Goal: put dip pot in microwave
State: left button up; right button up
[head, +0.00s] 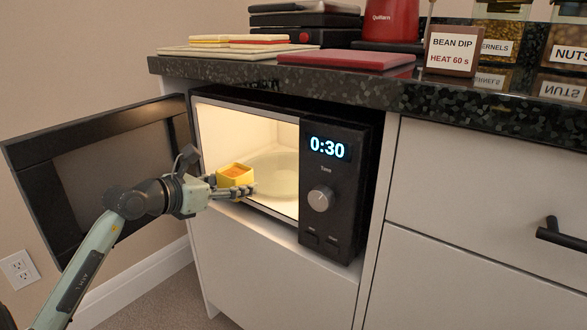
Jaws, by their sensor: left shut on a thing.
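The dip pot (235,175) is a small yellow pot with orange-brown dip in it. My left gripper (232,188) is shut on it and holds it upright at the left side of the microwave's opening. The microwave (338,190) is black and built in under the counter. Its door (60,155) stands wide open to the left. Its lit cavity shows a pale round turntable (278,172) with nothing on it. The display (328,147) reads 0:30, above a round time knob (321,198). My right gripper is not in view.
A dark speckled counter (420,98) runs above the microwave. White drawers (480,180) with a black handle (560,234) are at right.

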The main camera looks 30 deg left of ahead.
pick_arm(q)
jog(key=b, duration=0.1)
send_near(284, 172)
jog(key=w, duration=0.2)
jog(key=w+r, duration=0.1)
jog(key=w, duration=0.3)
jog(key=shift+d+r, duration=0.15)
jog(key=shift+d, duration=0.15)
jog(key=w, duration=0.3)
jog(key=shift+w+d+b, duration=0.15)
jog(key=shift+w+b, duration=0.15)
jog(key=shift+w, duration=0.1)
jog(key=shift+f+b, duration=0.3)
jog(key=shift+f, duration=0.6)
jog(key=o, duration=1.4)
jog(key=shift+o, duration=0.2)
jog(key=shift+s+r, duration=0.15)
jog(key=p+v, duration=0.1)
jog(key=v, duration=1)
jog(key=shift+s+r+p, duration=0.1)
jog(key=shift+s+p, duration=0.2)
jog(key=shift+p, duration=0.1)
